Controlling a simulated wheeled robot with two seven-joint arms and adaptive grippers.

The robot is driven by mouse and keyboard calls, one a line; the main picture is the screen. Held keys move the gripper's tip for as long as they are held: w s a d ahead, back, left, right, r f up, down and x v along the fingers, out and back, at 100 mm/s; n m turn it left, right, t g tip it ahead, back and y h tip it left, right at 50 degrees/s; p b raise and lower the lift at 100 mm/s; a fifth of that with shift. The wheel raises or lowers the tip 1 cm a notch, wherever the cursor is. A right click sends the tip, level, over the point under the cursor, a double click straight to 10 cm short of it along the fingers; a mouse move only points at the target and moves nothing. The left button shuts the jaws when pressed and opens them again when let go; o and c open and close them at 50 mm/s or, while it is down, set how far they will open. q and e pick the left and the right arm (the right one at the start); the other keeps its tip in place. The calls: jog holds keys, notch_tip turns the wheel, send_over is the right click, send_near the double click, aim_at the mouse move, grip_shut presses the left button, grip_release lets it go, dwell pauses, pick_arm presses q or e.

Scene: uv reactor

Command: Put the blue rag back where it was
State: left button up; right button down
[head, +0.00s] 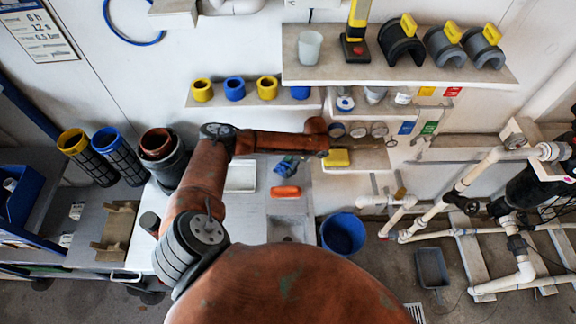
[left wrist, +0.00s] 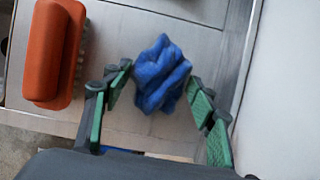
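The crumpled blue rag (left wrist: 160,74) lies on the grey worktop in the left wrist view, between the fingertips of my left gripper (left wrist: 158,86). The fingers are open with green pads. A gap shows between the left finger and the rag; the right finger is close to its edge, and I cannot tell if they touch. In the head view the rag (head: 286,165) is a small blue patch below the end of my left arm, partly hidden by the gripper (head: 292,162). My right gripper is not in view.
An orange brush (head: 286,191) lies near the rag; it also shows in the left wrist view (left wrist: 55,48). A white tray (head: 241,177) is to the left, a yellow sponge (head: 337,158) on a low shelf to the right. A blue bucket (head: 343,234) stands on the floor.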

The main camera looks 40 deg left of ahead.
pick_arm(q)
jog(key=shift+o, duration=1)
jog(key=shift+r, duration=0.1)
jog(key=shift+f+b, duration=0.2)
jog(key=shift+b, duration=0.15)
jog(key=v, duration=0.4)
jog(key=s+v, duration=0.1)
jog(key=v, duration=0.2)
jog(key=shift+r, duration=0.1)
jog(key=shift+w+d+r, duration=0.15)
jog(key=shift+r, duration=0.2)
